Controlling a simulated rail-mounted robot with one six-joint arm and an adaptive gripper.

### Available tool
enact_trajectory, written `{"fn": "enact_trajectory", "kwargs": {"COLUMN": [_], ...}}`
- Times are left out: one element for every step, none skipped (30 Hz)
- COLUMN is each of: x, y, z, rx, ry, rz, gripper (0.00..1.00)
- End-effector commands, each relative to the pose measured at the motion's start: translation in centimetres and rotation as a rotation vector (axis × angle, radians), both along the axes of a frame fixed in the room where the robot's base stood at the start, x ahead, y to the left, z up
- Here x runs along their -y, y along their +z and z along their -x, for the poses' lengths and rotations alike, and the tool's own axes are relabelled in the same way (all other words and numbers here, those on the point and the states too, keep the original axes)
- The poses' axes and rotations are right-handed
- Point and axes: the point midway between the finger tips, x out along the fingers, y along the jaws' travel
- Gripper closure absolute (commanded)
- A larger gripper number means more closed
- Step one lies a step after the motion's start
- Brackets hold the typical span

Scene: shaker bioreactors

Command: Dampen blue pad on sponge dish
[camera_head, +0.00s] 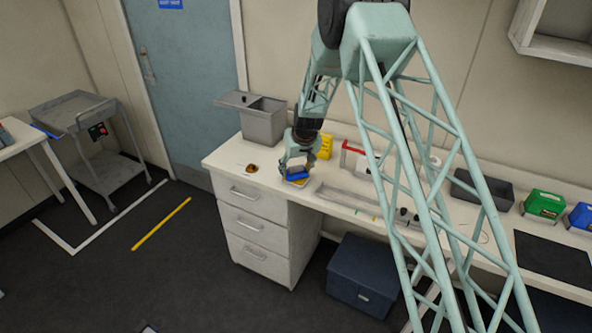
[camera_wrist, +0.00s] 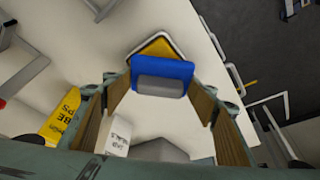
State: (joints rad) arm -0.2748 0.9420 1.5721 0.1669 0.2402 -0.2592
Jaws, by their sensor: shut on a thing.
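The blue pad (camera_head: 297,173) is a blue block with a grey grip on its back. It also shows in the wrist view (camera_wrist: 162,70). My gripper (camera_head: 297,164) is shut on it near the left end of the bench, and its fingers (camera_wrist: 162,92) stand either side of the pad in the wrist view. The sponge dish (camera_wrist: 157,46), yellow with a dark and pale rim, lies beyond the pad and is partly hidden by it. In the head view only a yellow sliver shows under the pad. I cannot tell whether pad and sponge touch.
A grey bin (camera_head: 264,124) stands at the bench's back left. A small orange and black item (camera_head: 251,168) lies left of my gripper. A yellow box (camera_head: 325,146) and a red-topped frame (camera_head: 350,148) stand close on the right. A dark chest (camera_head: 362,277) is on the floor.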

Motion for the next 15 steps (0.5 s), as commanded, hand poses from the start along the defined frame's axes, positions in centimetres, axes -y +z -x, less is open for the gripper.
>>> {"fn": "enact_trajectory", "kwargs": {"x": [0.00,0.00,0.00,0.00,0.00,0.00,0.00,0.00,0.00,0.00,0.00,0.00,0.00,0.00,0.00], "y": [-0.06,-0.09,-0.11,-0.13,-0.15,-0.18,-0.20,-0.22,-0.26,-0.28,-0.30,-0.32,-0.35,-0.36,-0.40], "z": [0.00,0.00,0.00,-0.01,-0.01,-0.01,-0.01,-0.01,-0.01,-0.01,-0.01,0.00,0.00,-0.01,0.00], "rx": [0.000,0.000,0.000,0.000,0.000,0.000,0.000,0.000,0.000,0.000,0.000,0.000,0.000,0.000,0.000], "ry": [0.000,0.000,0.000,0.000,0.000,0.000,0.000,0.000,0.000,0.000,0.000,0.000,0.000,0.000,0.000], "rz": [0.000,0.000,0.000,0.000,0.000,0.000,0.000,0.000,0.000,0.000,0.000,0.000,0.000,0.000,0.000], "gripper": [0.55,0.55,0.55,0.55,0.55,0.55,0.55,0.55,0.55,0.55,0.55,0.55,0.55,0.55,0.55]}}
